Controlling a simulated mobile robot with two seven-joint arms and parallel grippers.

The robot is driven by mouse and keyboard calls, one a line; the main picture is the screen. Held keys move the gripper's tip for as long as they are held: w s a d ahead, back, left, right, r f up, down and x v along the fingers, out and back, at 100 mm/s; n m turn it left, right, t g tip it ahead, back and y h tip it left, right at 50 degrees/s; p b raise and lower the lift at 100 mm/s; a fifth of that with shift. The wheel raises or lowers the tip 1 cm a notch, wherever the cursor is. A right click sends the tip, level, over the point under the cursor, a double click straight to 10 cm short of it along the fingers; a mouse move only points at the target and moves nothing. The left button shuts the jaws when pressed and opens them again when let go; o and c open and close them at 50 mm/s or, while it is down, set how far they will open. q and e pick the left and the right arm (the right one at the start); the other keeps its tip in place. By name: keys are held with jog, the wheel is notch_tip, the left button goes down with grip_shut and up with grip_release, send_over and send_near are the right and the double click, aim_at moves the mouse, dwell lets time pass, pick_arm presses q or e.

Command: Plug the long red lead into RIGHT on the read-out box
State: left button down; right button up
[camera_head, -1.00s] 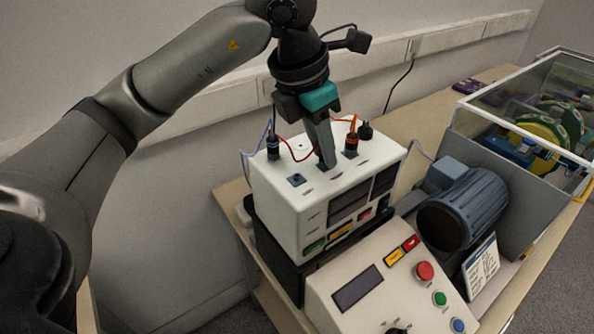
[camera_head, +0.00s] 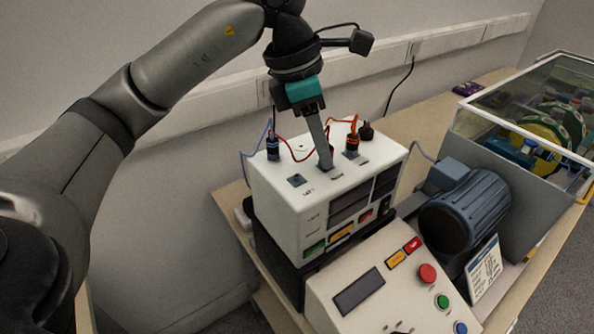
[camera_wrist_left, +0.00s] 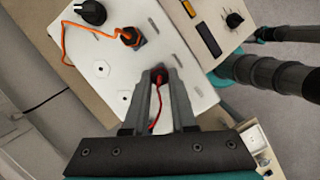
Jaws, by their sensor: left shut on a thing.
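The white read-out box (camera_head: 275,205) stands on the bench, with sockets and plugs on its top. My left gripper (camera_head: 325,163) points down at the box top and is shut on the red plug (camera_wrist_left: 160,80) of a red lead (camera_head: 290,152). The plug sits at a dark socket between the fingertips. I cannot tell whether it is seated. The red lead curves away to the left in the head view. My right gripper is not seen.
A black knob (camera_head: 366,132) is behind. A control panel (camera_head: 375,290) is in front, with a motor (camera_head: 465,210) and glass-sided case (camera_head: 520,110) to the right.

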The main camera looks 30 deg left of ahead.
pick_arm(q)
jog(key=shift+w+m+g, duration=0.1)
jog(key=shift+m+g, duration=0.2)
jog(key=shift+m, duration=0.8)
jog(key=shift+w+m+g, duration=0.1)
jog(key=shift+m+g, duration=0.2)
jog(key=shift+m, duration=0.8)
jog(key=c, duration=0.7)
grip_release()
jog(key=shift+o, duration=0.2)
jog(key=shift+r, duration=0.1)
jog(key=shift+p+v, duration=1.8)
jog(key=shift+v, duration=0.6)
jog(key=shift+a, duration=0.15)
